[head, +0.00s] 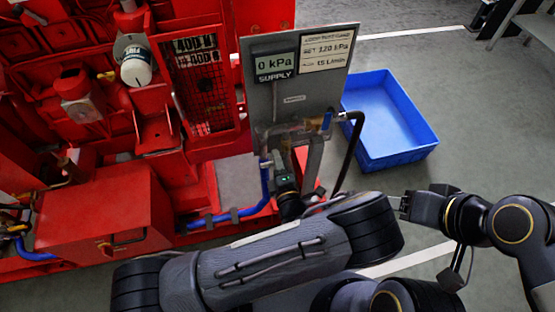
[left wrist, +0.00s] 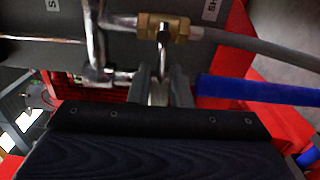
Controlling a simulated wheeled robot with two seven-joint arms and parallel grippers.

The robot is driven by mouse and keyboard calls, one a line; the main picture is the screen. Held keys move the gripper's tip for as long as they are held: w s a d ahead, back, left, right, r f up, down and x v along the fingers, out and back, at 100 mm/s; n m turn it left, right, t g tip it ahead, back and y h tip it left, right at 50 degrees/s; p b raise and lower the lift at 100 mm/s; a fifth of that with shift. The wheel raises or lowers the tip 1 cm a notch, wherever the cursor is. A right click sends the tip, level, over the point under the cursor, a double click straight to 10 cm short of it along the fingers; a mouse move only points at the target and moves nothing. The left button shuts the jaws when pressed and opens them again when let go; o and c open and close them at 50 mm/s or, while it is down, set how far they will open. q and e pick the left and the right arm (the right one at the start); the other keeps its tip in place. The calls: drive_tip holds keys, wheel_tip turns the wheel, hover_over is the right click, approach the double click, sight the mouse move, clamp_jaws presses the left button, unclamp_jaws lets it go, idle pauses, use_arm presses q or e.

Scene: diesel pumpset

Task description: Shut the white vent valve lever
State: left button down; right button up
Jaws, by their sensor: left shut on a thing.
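My left gripper (left wrist: 164,80) shows in the left wrist view with its two grey fingers closed around a pale, narrow piece, which I take to be the white vent valve lever (left wrist: 158,94). Most of the lever is hidden by the fingers. A brass valve body (left wrist: 180,29) on a metal pipe sits just beyond the fingertips. In the head view my left gripper (head: 289,198) is at the foot of the grey panel, below the pipework, and my forearm hides part of it. My right gripper (head: 399,203) is at the right, away from the panel; its jaw opening is unclear.
The grey panel (head: 268,105) carries a supply display reading 0 kPa. A small blue handle (head: 327,121) and a black hose (head: 352,155) are on its right. A blue hose (head: 265,185) runs beside my gripper. A blue crate (head: 404,152) stands on the floor. Red machinery (head: 105,215) fills the left.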

idle(0.3)
use_arm(q)
drive_tip(key=c, duration=1.3)
unclamp_jaws()
drive_tip(key=shift+s, duration=0.15)
